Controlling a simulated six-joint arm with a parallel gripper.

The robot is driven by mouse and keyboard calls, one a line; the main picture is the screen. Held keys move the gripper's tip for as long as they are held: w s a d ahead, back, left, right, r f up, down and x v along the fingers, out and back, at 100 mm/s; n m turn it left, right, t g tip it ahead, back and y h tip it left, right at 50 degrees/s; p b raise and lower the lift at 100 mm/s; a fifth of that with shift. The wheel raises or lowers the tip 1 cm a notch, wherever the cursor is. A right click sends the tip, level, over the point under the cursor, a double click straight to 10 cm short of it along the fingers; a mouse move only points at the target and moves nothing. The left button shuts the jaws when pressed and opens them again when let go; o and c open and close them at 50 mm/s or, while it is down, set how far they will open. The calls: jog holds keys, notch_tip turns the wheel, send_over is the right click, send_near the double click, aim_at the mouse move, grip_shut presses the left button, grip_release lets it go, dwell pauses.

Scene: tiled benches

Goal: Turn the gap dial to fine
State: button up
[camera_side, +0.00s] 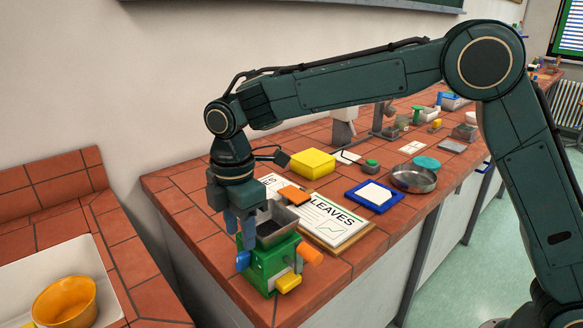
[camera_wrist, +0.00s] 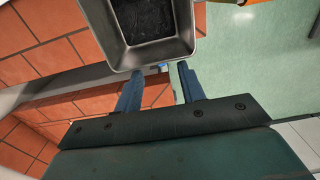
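A green mill (camera_side: 268,265) stands at the bench's near corner, with a grey metal hopper (camera_side: 273,232) on top. A blue dial (camera_side: 243,261) sits on its left side; its setting cannot be read. My gripper (camera_side: 240,241) points down beside the hopper, its blue fingers just above the dial. In the wrist view my gripper (camera_wrist: 160,72) is open, its fingers apart with nothing held. The hopper (camera_wrist: 150,28) fills the top there, and a small bit of blue, perhaps the dial (camera_wrist: 163,68), shows under its rim between the fingertips.
The mill has an orange handle (camera_side: 309,253) and a yellow part (camera_side: 288,283). A yellow box (camera_side: 312,163), a blue tray (camera_side: 375,197) and a metal pan (camera_side: 414,180) stand farther back. A sink with an orange bowl (camera_side: 64,301) is left.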

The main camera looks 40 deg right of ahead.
aim_at(242, 253)
jog(key=shift+f, duration=2.5)
